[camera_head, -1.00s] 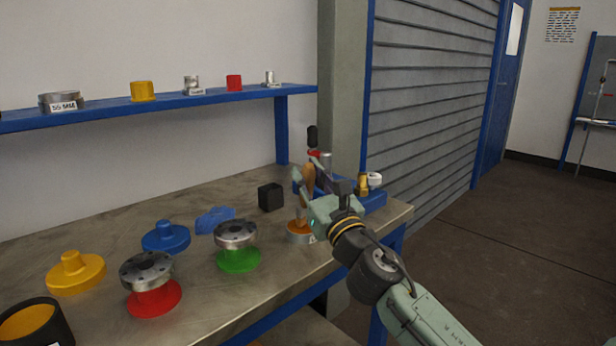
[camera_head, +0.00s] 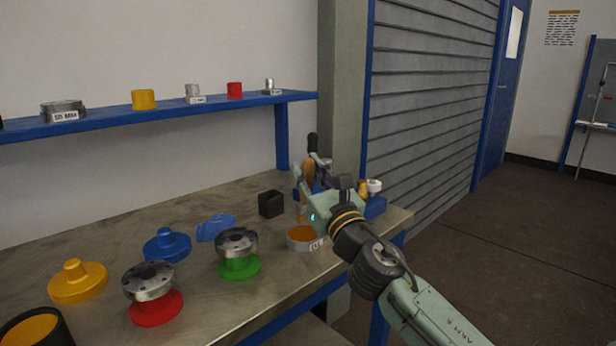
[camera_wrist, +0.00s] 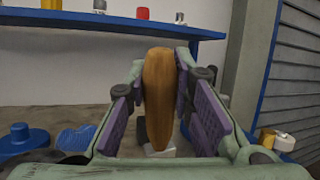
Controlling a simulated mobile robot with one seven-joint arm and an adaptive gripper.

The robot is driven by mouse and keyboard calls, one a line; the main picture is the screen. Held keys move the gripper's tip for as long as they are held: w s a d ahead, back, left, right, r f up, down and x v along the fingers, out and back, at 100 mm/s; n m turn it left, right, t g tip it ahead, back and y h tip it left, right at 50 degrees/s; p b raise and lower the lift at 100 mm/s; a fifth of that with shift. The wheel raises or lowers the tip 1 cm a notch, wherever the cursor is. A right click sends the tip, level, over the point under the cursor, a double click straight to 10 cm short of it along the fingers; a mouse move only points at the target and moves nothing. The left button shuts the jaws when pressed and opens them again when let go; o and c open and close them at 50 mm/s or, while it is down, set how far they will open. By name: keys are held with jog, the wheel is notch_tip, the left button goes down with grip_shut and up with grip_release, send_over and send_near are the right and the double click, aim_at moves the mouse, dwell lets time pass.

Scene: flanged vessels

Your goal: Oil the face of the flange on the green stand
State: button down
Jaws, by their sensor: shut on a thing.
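The green stand (camera_head: 240,269) is on the bench and bears a grey metal flange (camera_head: 236,241) with bolt holes, face up. My gripper (camera_head: 310,188) is to the right of it, higher than the bench, shut on a brush with a wooden handle (camera_wrist: 159,95). The handle also shows in the head view (camera_head: 309,173); the bristles are hidden. A round tin (camera_head: 304,243) with orange-brown contents and a label stands on the bench below my gripper.
A similar flange sits on a red stand (camera_head: 157,307) to the left. A black box (camera_head: 271,203), a blue cloth (camera_head: 215,227), a blue plug (camera_head: 167,245) and a yellow plug (camera_head: 78,282) are on the bench. A blue shelf (camera_head: 200,108) runs above.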

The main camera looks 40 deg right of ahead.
aim_at(308, 158)
jog(key=shift+r+p, duration=0.95)
jog(key=shift+r, duration=1.1)
